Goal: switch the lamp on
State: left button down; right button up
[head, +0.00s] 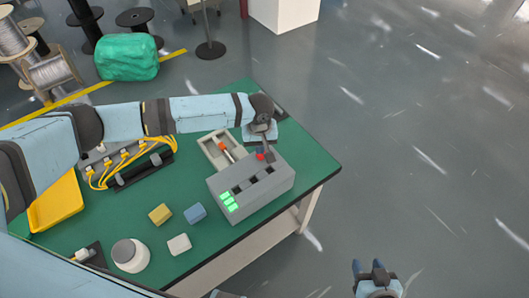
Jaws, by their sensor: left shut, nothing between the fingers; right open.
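A grey box (258,197) stands on the green table. My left gripper (262,152) is shut and empty, pointing down at the box's far edge by the red part. Whether it touches is unclear, and the wrist partly hides that area. My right gripper (374,271) is open and empty, low in the picture, off the table's right side.
A beige tray (205,144) with an orange-ended stick lies behind the box. Yellow (160,214), blue (195,212) and white (179,244) blocks and a white round container (130,258) stand in front. Yellow cables (104,177) and a yellow tray (55,205) are left.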

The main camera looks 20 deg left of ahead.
jog(key=shift+f, duration=0.15)
pick_arm(q)
jog(key=shift+f, duration=0.45)
dwell(0.5)
jog(key=shift+f+b, duration=0.35)
jog(key=shift+f, duration=0.55)
pick_arm(e)
jog(key=shift+f, duration=0.25)
pick_arm(q)
notch_tip(320, 180, up, 2)
jog(key=shift+p, duration=1.25)
jog(key=shift+r+p, duration=0.6)
jog(key=shift+p, duration=0.1)
notch_tip(320, 180, up, 3)
jog(key=p, duration=0.3)
jog(key=shift+f, duration=0.2)
jog(key=shift+r+p, duration=0.65)
jog(key=shift+p, duration=0.15)
jog(key=shift+f, duration=0.1)
pick_arm(e)
notch_tip(320, 180, up, 7)
jog(key=d, duration=0.1)
jog(key=shift+s+f+m+h, duration=0.2)
jog(key=shift+m+h, duration=0.1)
jog(key=shift+m, duration=0.1)
